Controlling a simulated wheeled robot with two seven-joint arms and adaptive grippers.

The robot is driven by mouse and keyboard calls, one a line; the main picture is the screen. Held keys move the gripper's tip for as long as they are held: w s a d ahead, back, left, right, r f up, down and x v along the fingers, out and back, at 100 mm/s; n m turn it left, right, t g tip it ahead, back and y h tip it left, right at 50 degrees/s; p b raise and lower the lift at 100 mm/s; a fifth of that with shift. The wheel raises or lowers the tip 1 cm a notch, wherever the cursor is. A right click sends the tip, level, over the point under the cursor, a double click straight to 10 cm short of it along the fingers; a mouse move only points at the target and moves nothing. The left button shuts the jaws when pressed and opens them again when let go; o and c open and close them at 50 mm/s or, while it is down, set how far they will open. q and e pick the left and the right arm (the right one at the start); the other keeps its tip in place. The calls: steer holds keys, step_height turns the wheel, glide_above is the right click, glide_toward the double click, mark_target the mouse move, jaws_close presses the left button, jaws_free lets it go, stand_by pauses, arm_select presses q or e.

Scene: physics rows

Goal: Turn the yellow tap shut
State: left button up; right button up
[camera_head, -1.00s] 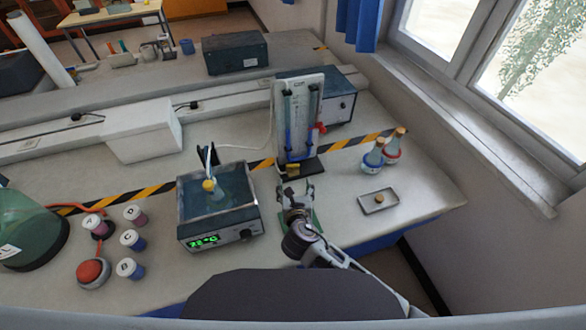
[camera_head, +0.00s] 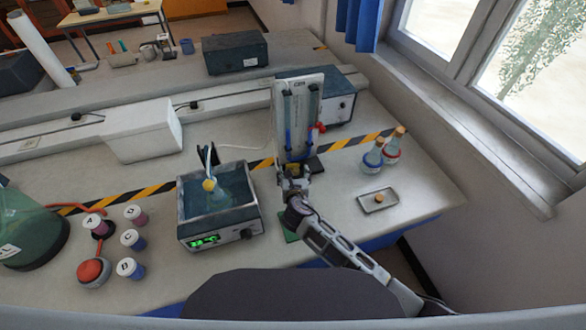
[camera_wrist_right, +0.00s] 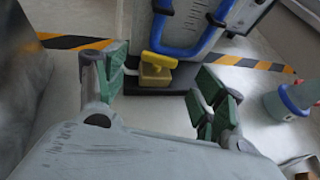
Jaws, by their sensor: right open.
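The yellow tap (camera_wrist_right: 158,66) shows in the right wrist view at the foot of an upright white panel (camera_head: 306,105) with blue tubing. Its lever sits on top of a brownish-yellow block on the dark base. My right gripper (camera_wrist_right: 162,95) is open, with its green-padded fingers to the left and right of the tap and a little short of it. No contact with the tap is visible. My left gripper is in neither view.
A water bath (camera_head: 185,210) with a flask stands left of my right gripper. Two capped bottles (camera_head: 372,160) and a small tray (camera_head: 364,204) are to the right. Lettered jars (camera_head: 131,240) and a red button (camera_head: 92,272) are at the left. A grey box stands behind the panel.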

mark_target(292, 165)
steer(key=shift+x, duration=2.15)
steer(key=c, duration=1)
steer(key=shift+a+m+h, duration=0.15)
steer(key=shift+m+h, duration=0.25)
steer(key=shift+h, duration=0.1)
steer(key=shift+a+m+h+b, duration=0.2)
steer(key=shift+m+h+b, duration=0.2)
steer(key=shift+m+h, duration=0.8)
